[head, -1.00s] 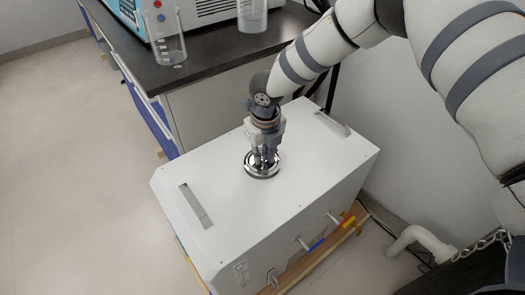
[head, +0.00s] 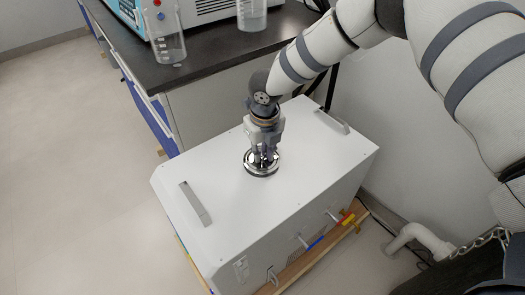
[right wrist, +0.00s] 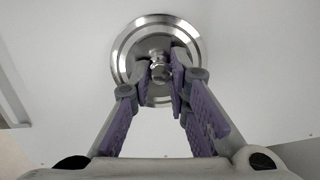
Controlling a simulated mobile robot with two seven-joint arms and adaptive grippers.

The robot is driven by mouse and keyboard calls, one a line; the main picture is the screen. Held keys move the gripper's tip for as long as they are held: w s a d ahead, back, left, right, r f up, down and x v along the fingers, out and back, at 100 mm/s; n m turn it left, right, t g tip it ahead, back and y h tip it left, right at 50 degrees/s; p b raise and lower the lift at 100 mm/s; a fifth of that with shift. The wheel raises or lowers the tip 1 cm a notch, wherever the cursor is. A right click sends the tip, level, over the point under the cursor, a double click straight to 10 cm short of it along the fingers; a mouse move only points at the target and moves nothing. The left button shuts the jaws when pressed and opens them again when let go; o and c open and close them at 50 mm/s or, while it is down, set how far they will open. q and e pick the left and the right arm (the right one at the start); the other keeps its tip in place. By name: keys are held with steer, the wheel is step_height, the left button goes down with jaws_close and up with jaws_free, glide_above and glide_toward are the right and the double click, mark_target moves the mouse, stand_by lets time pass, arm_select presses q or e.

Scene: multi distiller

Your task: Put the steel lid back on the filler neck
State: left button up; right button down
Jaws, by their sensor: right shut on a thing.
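The steel lid (head: 249,168) is a round shiny disc on the top of the white distiller box, at the place where the arm reaches down. In the right wrist view the lid (right wrist: 125,53) shows as a stepped steel ring with a knob (right wrist: 160,70) in its middle. My right gripper (head: 263,157) points down above it. In the right wrist view its purple-padded fingers (right wrist: 167,68) are shut on the lid's knob. The filler neck is hidden under the lid, and I cannot tell whether the lid is fully seated. My left gripper is not in view.
The white distiller (head: 200,165) has a grey handle (head: 195,204) near its left edge and another (head: 332,122) at the far right. A dark bench (head: 205,55) with glass beakers (head: 168,48) stands behind. A pipe (head: 420,238) lies at the lower right.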

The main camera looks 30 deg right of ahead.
steer(key=shift+f, duration=0.65)
steer(key=c, duration=1.4)
jaws_free()
steer(key=shift+c, duration=0.2)
step_height(320, 180, up, 12)
steer(key=s, duration=0.1)
steer(key=shift+s+a, duration=0.2)
steer(key=shift+s, duration=0.1)
